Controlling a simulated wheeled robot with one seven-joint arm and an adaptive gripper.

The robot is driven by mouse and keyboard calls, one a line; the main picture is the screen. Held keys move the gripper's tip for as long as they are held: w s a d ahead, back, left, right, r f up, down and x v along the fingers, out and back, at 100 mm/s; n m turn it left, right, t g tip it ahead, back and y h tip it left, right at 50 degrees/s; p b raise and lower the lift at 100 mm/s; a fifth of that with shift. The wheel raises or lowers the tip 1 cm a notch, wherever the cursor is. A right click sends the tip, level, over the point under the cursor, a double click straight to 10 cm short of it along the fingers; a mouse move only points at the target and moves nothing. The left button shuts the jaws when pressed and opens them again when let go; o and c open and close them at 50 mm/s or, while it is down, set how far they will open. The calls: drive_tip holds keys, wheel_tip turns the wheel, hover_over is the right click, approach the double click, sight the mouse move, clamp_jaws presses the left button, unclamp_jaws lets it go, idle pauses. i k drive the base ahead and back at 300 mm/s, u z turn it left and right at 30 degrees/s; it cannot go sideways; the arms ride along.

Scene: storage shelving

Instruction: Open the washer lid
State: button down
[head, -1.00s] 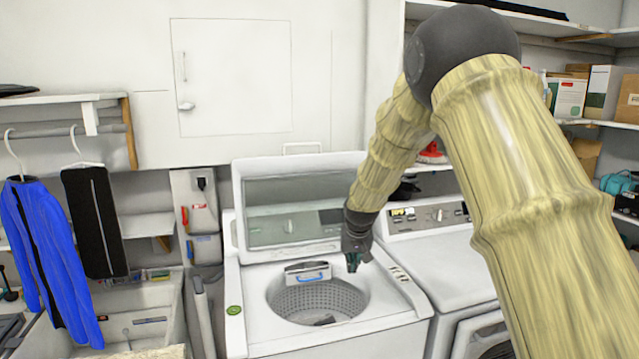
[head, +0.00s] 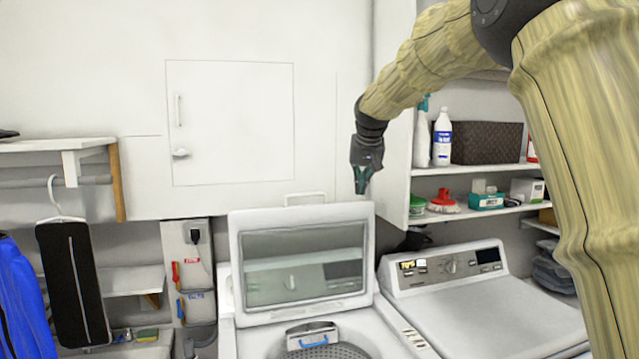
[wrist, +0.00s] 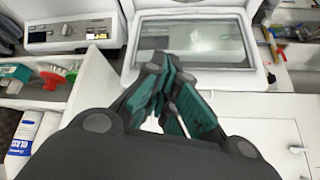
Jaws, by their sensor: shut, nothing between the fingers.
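The washer lid (head: 301,213), white with a glass pane, stands raised and tilted back behind the washer's opening in the head view. The lid also shows in the wrist view (wrist: 232,20). My gripper (head: 363,188) points down above the lid's upper right corner and looks apart from it. In the wrist view its green-padded fingers (wrist: 172,62) come together at the tips, shut and empty.
A second white machine (head: 480,305) stands to the right. Shelves with bottles, a woven box (head: 487,143) and small items are close to the right of my gripper. A wall cabinet (head: 230,120) fills the back. Clothes hang at the left.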

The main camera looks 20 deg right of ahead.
sight(241, 222)
drive_tip(key=i, duration=1.1)
